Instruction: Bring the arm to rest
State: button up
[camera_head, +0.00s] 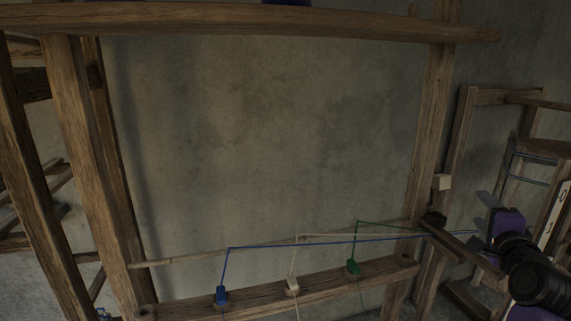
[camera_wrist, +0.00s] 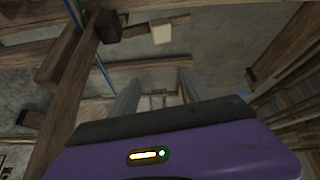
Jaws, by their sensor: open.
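My gripper (camera_wrist: 157,92) is open in the wrist view, with its two grey fingers apart and nothing seen between them. In the head view my purple and black arm end (camera_head: 508,224) is at the right edge, beside the right post of the wooden loom (camera_head: 428,130).
A pale block (camera_head: 292,286) and a green block (camera_head: 353,267) with threads stand on the lower beam. A small cream block (camera_head: 442,182) is on the right post. A wooden frame (camera_head: 465,130) stands behind my arm. The loom's middle is open.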

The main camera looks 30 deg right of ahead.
jog(key=s+a+f+n+t+y, duration=0.2)
jog(key=a+f+n, duration=0.2)
jog(key=a+n, duration=0.45)
jog(key=s+a+f+n+t+y, duration=0.1)
jog(key=s+a+f+n+t, duration=0.3)
jog(key=a, duration=0.7)
jog(key=w+a+f+n+g+y, duration=0.1)
jog(key=a+f+n+y, duration=0.15)
jog(key=a+n, duration=0.6)
jog(key=s+a+f+n+g+y, duration=0.1)
jog(key=s+a+f+n+y, duration=0.1)
jog(key=s+a, duration=0.7)
jog(key=s+a+f+n+g+y, duration=0.2)
jog(key=s+a+f+y, duration=0.3)
jog(key=s+a, duration=0.5)
jog(key=shift+s+a+f+n, duration=0.15)
jog(key=shift+a+f+n, duration=0.15)
jog(key=shift+a+f, duration=0.8)
jog(key=shift+a+r, duration=0.1)
jog(key=shift+r, duration=0.05)
jog(key=shift+c, duration=0.3)
